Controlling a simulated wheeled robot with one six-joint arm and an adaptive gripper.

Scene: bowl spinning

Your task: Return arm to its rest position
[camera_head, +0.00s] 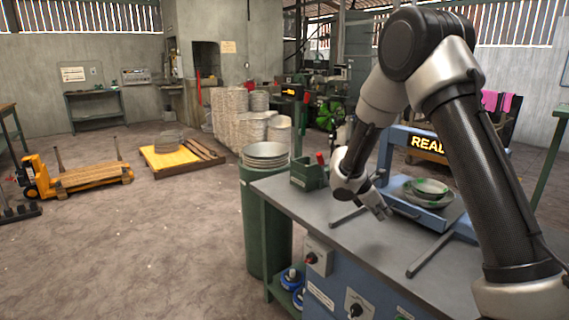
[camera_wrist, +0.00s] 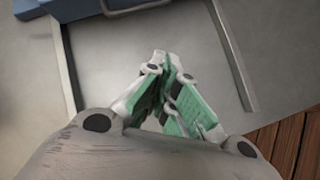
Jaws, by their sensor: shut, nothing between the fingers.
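My gripper (camera_head: 383,212) hangs over the grey workbench (camera_head: 345,258) in the head view, in front of the blue machine and to the left of its bowls. In the wrist view my gripper (camera_wrist: 168,62) has its green-padded fingers together at the tips, with nothing between them. My arm reaches up from the lower right of the head view, bends at the top and comes down to the bench. How far the fingertips are above the bench top is hard to tell.
A blue machine (camera_head: 392,150) with a lit sign holds green-and-white bowls (camera_head: 428,188). A dark bar (camera_head: 432,255) lies on the bench. A green drum (camera_head: 262,215) with stacked metal bowls (camera_head: 265,154) stands left of the bench.

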